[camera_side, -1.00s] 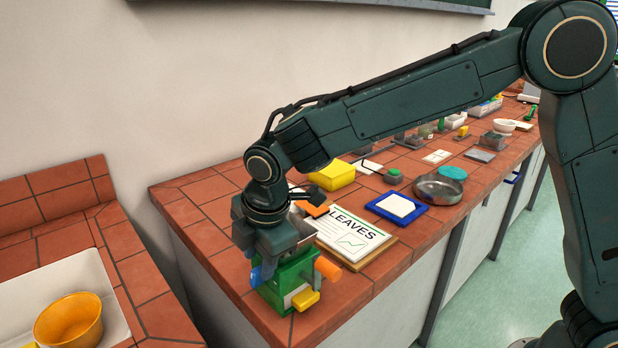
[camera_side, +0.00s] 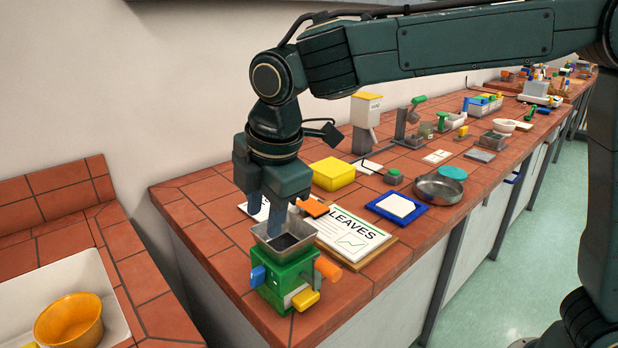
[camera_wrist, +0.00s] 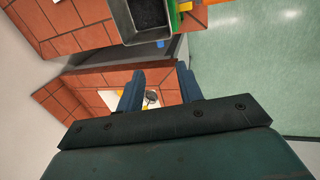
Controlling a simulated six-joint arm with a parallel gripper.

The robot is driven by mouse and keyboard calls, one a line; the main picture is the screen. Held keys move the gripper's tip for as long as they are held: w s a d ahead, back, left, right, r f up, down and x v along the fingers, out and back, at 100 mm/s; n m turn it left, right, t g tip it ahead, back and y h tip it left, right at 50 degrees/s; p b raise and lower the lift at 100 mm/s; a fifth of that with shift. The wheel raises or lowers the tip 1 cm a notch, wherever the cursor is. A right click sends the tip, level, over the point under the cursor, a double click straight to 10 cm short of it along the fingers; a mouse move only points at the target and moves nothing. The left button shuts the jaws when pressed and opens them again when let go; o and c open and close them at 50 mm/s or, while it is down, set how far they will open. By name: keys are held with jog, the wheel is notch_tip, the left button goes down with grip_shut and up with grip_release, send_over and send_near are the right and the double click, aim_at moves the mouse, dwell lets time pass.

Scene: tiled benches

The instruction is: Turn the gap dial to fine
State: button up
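The green mill (camera_side: 287,290) stands upright at the near left corner of the tiled bench, with a grey open hopper (camera_side: 284,240) on top holding dark contents. A blue knob (camera_side: 258,276) is on its left side, an orange part (camera_side: 328,268) on its right and a yellow part (camera_side: 306,299) at the front. I cannot read any dial marking. My gripper (camera_side: 266,222) points down above and behind the hopper. In the wrist view its two fingers (camera_wrist: 160,72) are apart with nothing between them; the hopper (camera_wrist: 150,14) and blue knob (camera_wrist: 162,44) are beyond them.
A LEAVES board (camera_side: 352,238) lies right behind the mill. A yellow box (camera_side: 333,174), blue-framed card (camera_side: 399,207) and metal bowl (camera_side: 437,190) stand farther along. A sink with an orange bowl (camera_side: 69,322) is left, across a gap.

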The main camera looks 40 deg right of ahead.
aim_at(257, 268)
jog(key=shift+o, duration=0.4)
jog(key=shift+w, duration=0.1)
jog(key=shift+w+r+g, duration=0.2)
jog(key=shift+w+g, duration=0.55)
jog(key=shift+w, duration=0.25)
jog(key=shift+w+r+g, duration=0.15)
jog(key=shift+w+g, duration=0.6)
jog(key=shift+w, duration=0.25)
jog(key=shift+f, duration=0.15)
jog(key=shift+f, duration=6.8)
